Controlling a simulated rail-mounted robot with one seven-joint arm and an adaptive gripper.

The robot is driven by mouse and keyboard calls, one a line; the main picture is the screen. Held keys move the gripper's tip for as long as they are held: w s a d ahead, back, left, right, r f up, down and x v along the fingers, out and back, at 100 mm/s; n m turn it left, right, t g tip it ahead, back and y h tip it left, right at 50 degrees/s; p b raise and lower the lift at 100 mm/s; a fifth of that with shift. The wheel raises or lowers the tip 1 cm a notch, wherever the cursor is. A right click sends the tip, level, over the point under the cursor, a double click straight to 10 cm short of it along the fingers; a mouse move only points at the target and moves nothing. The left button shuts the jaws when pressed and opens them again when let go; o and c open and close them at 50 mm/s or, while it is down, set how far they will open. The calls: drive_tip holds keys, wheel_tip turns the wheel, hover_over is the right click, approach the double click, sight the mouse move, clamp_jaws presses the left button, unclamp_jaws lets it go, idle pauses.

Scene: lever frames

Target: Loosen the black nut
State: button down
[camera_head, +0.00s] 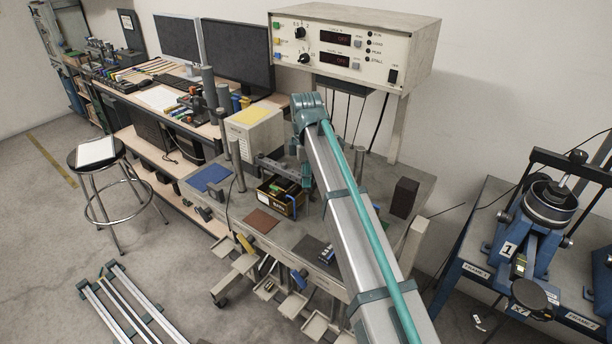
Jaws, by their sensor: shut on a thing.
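My arm (355,215) rises from the bottom right to a teal-grey joint at its top, over the middle of the workbench (390,185). Beyond that joint, a small teal-grey part hangs low behind the arm, close to a black and yellow box. I cannot make out my gripper's fingers, which seem hidden behind the arm. I cannot pick out the black nut with certainty. A blue lever frame (530,245) at the right carries a round dark pot (550,203) under a black crossbar, with a dark fitting above the pot.
A control box (350,45) with knobs and displays stands above the bench. A blue mat (207,177), a brown mat (262,221) and a dark block (404,197) lie on the bench. A stool (98,155) and metal rails (125,305) stand on the floor at left.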

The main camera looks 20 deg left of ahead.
drive_tip(key=shift+n, duration=0.6)
drive_tip(key=c, duration=0.8)
unclamp_jaws()
drive_tip(key=shift+r, duration=0.1)
wheel_tip(320, 180, up, 12)
drive_tip(key=shift+f, duration=0.1)
